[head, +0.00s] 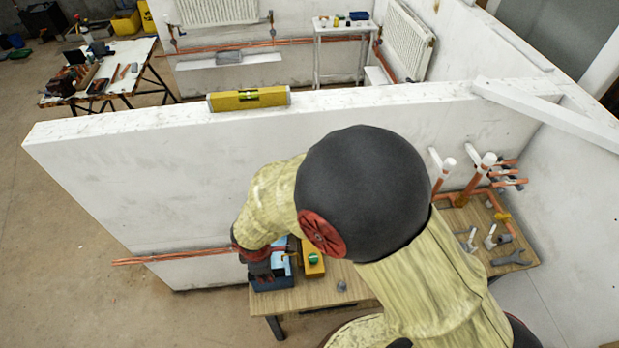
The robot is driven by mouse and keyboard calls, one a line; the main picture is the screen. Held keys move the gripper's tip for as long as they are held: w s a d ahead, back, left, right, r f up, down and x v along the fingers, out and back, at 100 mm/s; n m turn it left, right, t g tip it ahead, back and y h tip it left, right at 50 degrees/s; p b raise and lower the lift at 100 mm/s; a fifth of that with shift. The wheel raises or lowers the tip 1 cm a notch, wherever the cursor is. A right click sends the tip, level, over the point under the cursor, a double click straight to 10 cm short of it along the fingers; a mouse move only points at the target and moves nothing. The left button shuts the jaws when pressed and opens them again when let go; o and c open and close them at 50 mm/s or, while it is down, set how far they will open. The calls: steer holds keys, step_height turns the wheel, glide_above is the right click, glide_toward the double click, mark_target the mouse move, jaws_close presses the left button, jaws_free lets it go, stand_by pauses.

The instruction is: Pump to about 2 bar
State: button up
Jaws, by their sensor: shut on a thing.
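A blue box-shaped pump (272,283) stands at the left end of the wooden bench (305,300). My dark gripper (259,267) reaches down over the pump's left side and is shut on part of it, seemingly its handle. My wrist and arm cover most of that grip, so the exact hold is hidden. A yellow block with a green knob (313,259) sits just right of the pump. No gauge face can be read in this view.
A white partition wall (150,185) stands behind the bench, with a yellow spirit level (248,98) on top. Copper pipe (185,256) runs along its foot. Pipe stubs (478,170), fittings and a wrench (511,257) occupy the bench's right end. Floor at left is clear.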

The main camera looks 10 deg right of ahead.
steer(key=shift+g, duration=0.5)
steer(key=shift+w+a+r+p, duration=0.1)
steer(key=shift+w+r+p, duration=0.2)
steer(key=shift+r+p, duration=0.45)
steer(key=shift+w+d+r+p, duration=0.1)
steer(key=shift+w+r+p, duration=0.3)
steer(key=shift+p, duration=0.5)
steer(key=shift+w+a+r+p, duration=0.1)
steer(key=shift+w+r+p, duration=0.1)
steer(key=shift+r+p, duration=0.55)
steer(key=shift+f, duration=0.15)
steer(key=shift+c, duration=0.3)
steer(key=shift+o, duration=0.2)
steer(key=shift+f, duration=0.25)
